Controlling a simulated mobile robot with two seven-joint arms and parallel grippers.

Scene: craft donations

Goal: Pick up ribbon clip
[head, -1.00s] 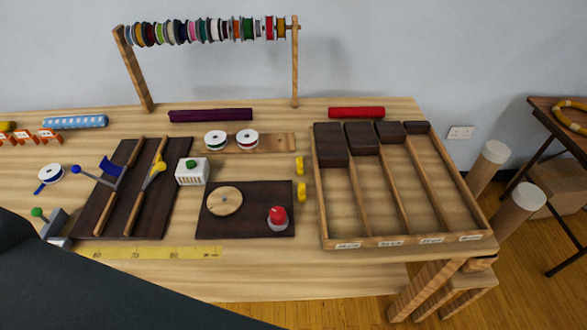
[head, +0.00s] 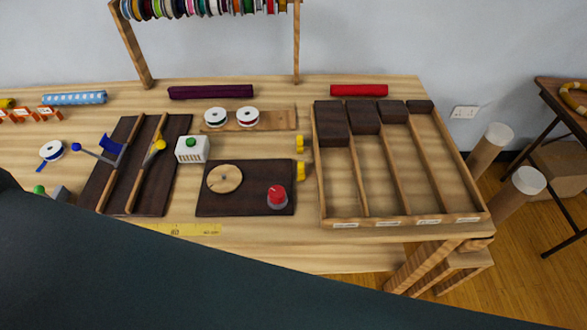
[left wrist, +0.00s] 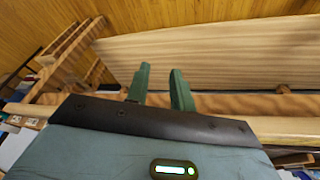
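Two small yellow pieces that look like clips lie on the table right of a dark board, one farther back (head: 300,143) and one nearer (head: 302,170). I cannot tell for certain which thing is the ribbon clip. My left gripper (left wrist: 160,80) shows in the left wrist view with its two green fingers apart and nothing between them. Wooden boards and floor show beyond the fingers, and no clip is in that view. In the head view my arm covers the lower left, and its gripper is not visible. My right gripper is in neither view.
A wooden compartment tray (head: 322,190) stands at the right. The dark board (head: 240,208) holds a wooden disc (head: 225,179) and a red knob (head: 277,197). A white box (head: 193,150) and a spool rack (head: 298,50) stand farther left and back. Bare table lies in front of the yellow pieces.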

